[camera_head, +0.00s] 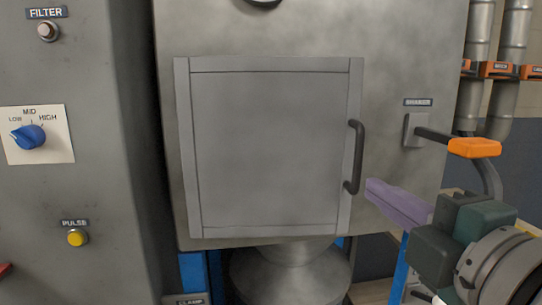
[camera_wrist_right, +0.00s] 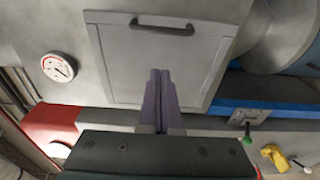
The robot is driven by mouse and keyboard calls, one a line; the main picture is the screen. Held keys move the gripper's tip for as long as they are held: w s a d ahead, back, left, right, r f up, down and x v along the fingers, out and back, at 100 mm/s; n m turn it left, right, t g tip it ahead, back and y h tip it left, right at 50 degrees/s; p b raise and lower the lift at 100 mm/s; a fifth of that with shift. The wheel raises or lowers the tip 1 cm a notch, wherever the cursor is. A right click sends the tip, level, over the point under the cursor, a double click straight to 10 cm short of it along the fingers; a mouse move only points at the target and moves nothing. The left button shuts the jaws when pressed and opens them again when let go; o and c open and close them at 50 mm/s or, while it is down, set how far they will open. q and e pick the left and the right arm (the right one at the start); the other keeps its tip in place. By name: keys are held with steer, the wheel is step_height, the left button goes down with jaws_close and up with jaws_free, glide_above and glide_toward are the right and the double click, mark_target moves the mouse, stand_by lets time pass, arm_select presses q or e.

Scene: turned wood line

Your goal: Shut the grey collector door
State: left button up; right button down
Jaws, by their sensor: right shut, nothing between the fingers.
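The grey collector door (camera_head: 268,145) sits in its frame on the front of the grey cabinet and looks flush, with no gap visible around it. Its dark bar handle (camera_head: 355,157) stands upright on the right side. The door (camera_wrist_right: 160,65) and handle (camera_wrist_right: 162,25) also show in the right wrist view. My right gripper (camera_head: 372,188) has purple fingers, shut and empty, just right of the handle's lower end and apart from it. In the wrist view its fingertips (camera_wrist_right: 160,73) point toward the door. My left gripper is not in view.
An orange-tipped shaker lever (camera_head: 472,147) sticks out right of the door, above my right gripper. A grey panel at left carries a blue knob (camera_head: 28,137) and a yellow pulse button (camera_head: 77,238). A round gauge (camera_wrist_right: 59,67) shows in the wrist view.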

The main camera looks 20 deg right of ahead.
mark_target(361, 162)
steer(key=w+d+p, duration=0.1)
steer(key=w+d, duration=0.3)
steer(key=w, duration=0.3)
steer(key=shift+w, duration=0.4)
steer(key=w+d, duration=0.2)
steer(key=w, duration=0.1)
steer(key=shift+d+f, duration=0.1)
steer(key=shift+f, duration=0.15)
